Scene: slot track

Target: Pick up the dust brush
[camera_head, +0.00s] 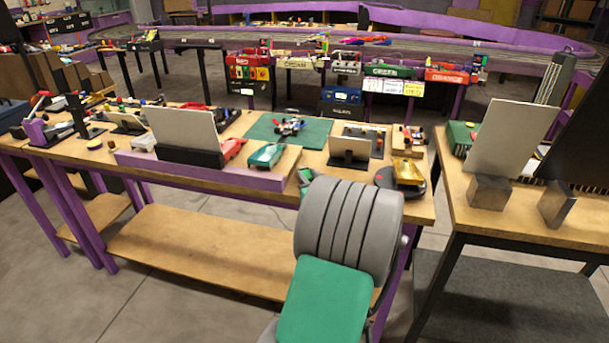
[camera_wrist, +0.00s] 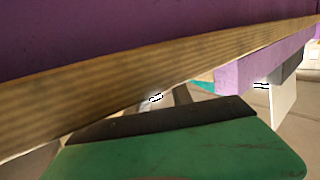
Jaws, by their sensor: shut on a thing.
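I cannot make out the dust brush in either view. In the head view my own grey and green arm fills the lower middle, in front of the table, and hides my gripper. In the wrist view my gripper (camera_wrist: 172,97) shows only in part, as dark pieces beyond the dark-edged green part of my arm. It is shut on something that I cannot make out. A blurred wooden band (camera_wrist: 110,88) with purple beside it crosses the wrist view close by.
The near table (camera_head: 350,197) carries a purple-fronted stand (camera_head: 200,172), a pale panel (camera_head: 185,128), a green mat (camera_head: 262,130) and several model cars. Another table (camera_head: 515,224) with an upright pale panel (camera_head: 512,138) stands at the right. Grey floor shows between them.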

